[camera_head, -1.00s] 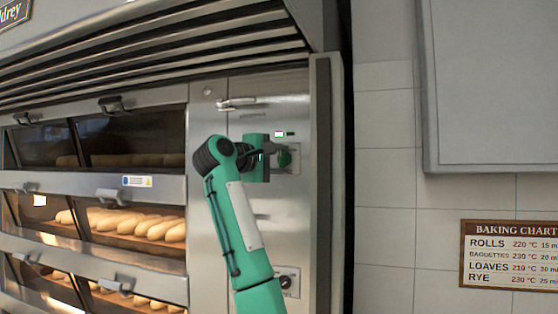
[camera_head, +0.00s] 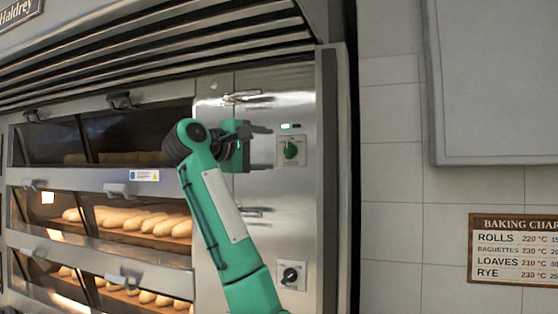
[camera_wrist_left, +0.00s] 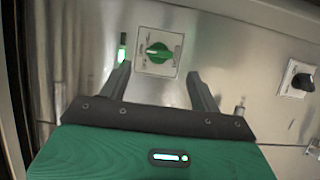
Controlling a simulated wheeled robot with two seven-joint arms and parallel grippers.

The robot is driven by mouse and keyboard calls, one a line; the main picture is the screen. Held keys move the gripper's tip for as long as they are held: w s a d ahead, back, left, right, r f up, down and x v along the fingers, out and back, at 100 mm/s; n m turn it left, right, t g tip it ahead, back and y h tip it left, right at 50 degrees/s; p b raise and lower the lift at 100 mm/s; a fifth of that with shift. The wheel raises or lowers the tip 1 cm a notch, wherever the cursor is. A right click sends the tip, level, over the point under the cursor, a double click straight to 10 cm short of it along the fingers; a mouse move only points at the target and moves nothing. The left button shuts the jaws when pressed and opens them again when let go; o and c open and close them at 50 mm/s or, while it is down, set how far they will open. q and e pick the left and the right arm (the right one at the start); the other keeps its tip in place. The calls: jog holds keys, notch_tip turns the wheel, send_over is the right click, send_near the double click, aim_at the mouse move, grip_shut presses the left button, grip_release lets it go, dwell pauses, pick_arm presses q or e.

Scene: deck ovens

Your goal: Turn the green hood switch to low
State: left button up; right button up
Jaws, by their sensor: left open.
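The green hood switch (camera_head: 290,150) is a round knob on a pale square plate, on the steel panel right of the oven doors. It also shows in the left wrist view (camera_wrist_left: 158,53), just beyond my fingertips; its markings are too small to read. My left gripper (camera_head: 265,149) is open and empty, left of the switch and apart from it. In the left wrist view its two dark fingers (camera_wrist_left: 159,72) stand spread, one toward each side of the plate. My right gripper is not in view.
A small lit green indicator (camera_head: 285,126) sits above the switch. A black knob (camera_head: 290,275) is lower on the panel. A metal handle (camera_head: 247,97) juts out above my gripper. Oven decks with bread (camera_head: 150,222) are at left; a tiled wall (camera_head: 390,180) is at right.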

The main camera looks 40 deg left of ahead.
pick_arm(q)
jog(key=s+b, duration=0.1)
jog(key=s, duration=0.5)
jog(key=shift+a, duration=0.45)
